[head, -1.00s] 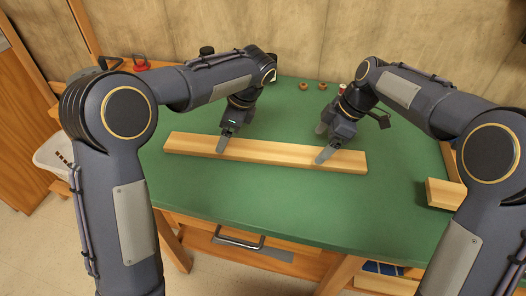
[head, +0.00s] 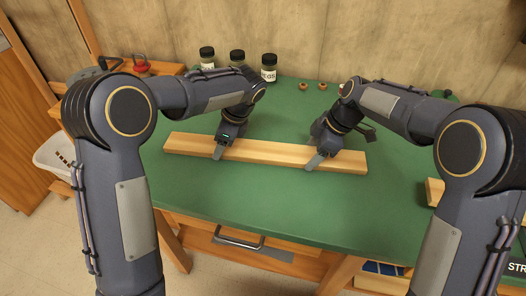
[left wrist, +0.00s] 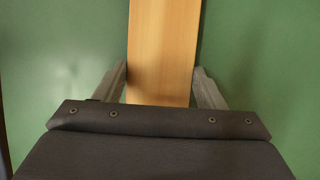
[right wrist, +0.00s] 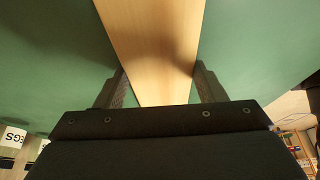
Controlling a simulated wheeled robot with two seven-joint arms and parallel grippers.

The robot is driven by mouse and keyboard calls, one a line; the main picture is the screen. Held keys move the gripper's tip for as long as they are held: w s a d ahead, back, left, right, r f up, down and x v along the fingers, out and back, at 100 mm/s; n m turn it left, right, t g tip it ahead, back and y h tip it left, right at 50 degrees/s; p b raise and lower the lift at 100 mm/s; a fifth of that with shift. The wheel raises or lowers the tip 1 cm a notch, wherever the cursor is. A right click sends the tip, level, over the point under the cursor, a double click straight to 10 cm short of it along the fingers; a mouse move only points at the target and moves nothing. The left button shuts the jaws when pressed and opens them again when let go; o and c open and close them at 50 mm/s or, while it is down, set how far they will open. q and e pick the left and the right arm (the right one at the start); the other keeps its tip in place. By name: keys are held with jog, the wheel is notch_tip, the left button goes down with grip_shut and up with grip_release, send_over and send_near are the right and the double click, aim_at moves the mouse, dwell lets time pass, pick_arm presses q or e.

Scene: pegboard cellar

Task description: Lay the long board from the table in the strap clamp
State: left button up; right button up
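The long board (head: 265,152), pale wood, lies flat across the middle of the green table. My left gripper (head: 218,152) is over its left part, fingers on either side; in the left wrist view the board (left wrist: 163,45) runs between the two fingers with little space beside it. My right gripper (head: 315,160) straddles the board's right part in the same way, and the board (right wrist: 152,45) also shows between its fingers in the right wrist view. Both look open. I cannot make out the strap clamp; only a dark label reading "STR" (head: 517,267) shows at the lower right edge.
Jars (head: 237,57) stand at the table's back, with small round wooden pieces (head: 303,86) beside them. Another wooden piece (head: 433,192) lies at the right, partly hidden by my arm. The green tabletop (head: 250,195) in front of the board is clear.

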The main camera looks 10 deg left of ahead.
pick_arm(q)
jog(key=c, duration=0.5)
pick_arm(e)
jog(key=c, duration=0.5)
